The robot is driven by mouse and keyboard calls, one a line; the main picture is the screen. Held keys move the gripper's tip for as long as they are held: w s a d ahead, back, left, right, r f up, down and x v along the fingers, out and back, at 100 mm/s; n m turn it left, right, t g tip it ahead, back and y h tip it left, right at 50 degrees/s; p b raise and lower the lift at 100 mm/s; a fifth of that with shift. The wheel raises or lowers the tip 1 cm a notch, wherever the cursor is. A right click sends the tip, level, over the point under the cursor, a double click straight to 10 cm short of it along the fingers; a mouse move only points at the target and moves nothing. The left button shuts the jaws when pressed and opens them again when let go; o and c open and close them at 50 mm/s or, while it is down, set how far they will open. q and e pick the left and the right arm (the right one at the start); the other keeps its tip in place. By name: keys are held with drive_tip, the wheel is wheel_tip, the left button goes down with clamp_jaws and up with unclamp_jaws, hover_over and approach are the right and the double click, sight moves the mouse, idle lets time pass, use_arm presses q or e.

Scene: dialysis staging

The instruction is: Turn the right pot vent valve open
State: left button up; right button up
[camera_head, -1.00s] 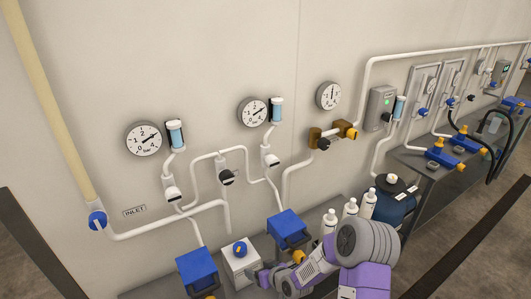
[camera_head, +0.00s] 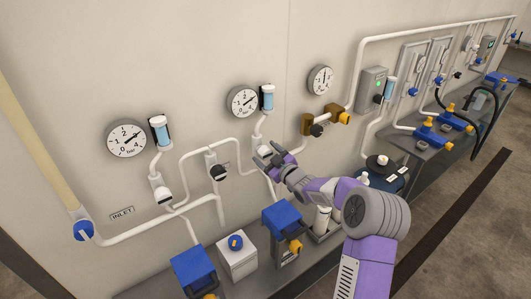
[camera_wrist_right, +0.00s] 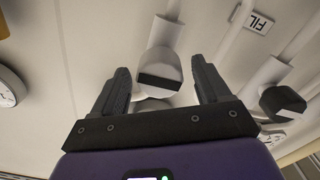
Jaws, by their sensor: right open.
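The right pot vent valve looks to be the white valve (camera_head: 258,141) with a black end under the right light-blue cylinder (camera_head: 267,97). In the wrist view this white valve (camera_wrist_right: 161,58) lies ahead, roughly between my fingertips. My right gripper (camera_head: 268,156) is raised at the wall just in front of it, open and empty. Its two dark fingers (camera_wrist_right: 160,85) are spread in the wrist view, and I see no clear contact with the valve. The gripper hides part of the valve in the head view. My left gripper is not in view.
A similar white valve with a black end (camera_head: 217,170) is close on the left; it also shows in the wrist view (camera_wrist_right: 283,101). White pipes run along the wall. Brass fittings (camera_head: 313,123) are to the right. Blue-topped units (camera_head: 281,217) stand on the bench below.

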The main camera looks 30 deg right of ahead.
drive_tip(key=shift+w, duration=0.4)
drive_tip(key=shift+c, duration=0.2)
drive_tip(key=c, duration=1)
drive_tip(key=shift+o, duration=0.2)
drive_tip(key=shift+f+n+b, duration=0.1)
drive_tip(key=shift+n+b, duration=0.2)
drive_tip(key=shift+b, duration=0.4)
drive_tip(key=n+b, duration=0.4)
drive_tip(key=b, duration=0.2)
drive_tip(key=n+b, duration=0.5)
drive_tip(key=b, duration=0.1)
drive_tip(key=shift+a+f, duration=0.15)
drive_tip(key=shift+f, duration=0.05)
drive_tip(key=n+b, duration=0.3)
drive_tip(key=n, duration=0.1)
drive_tip(key=shift+n+b, duration=1.3)
drive_tip(key=shift+n, duration=0.8)
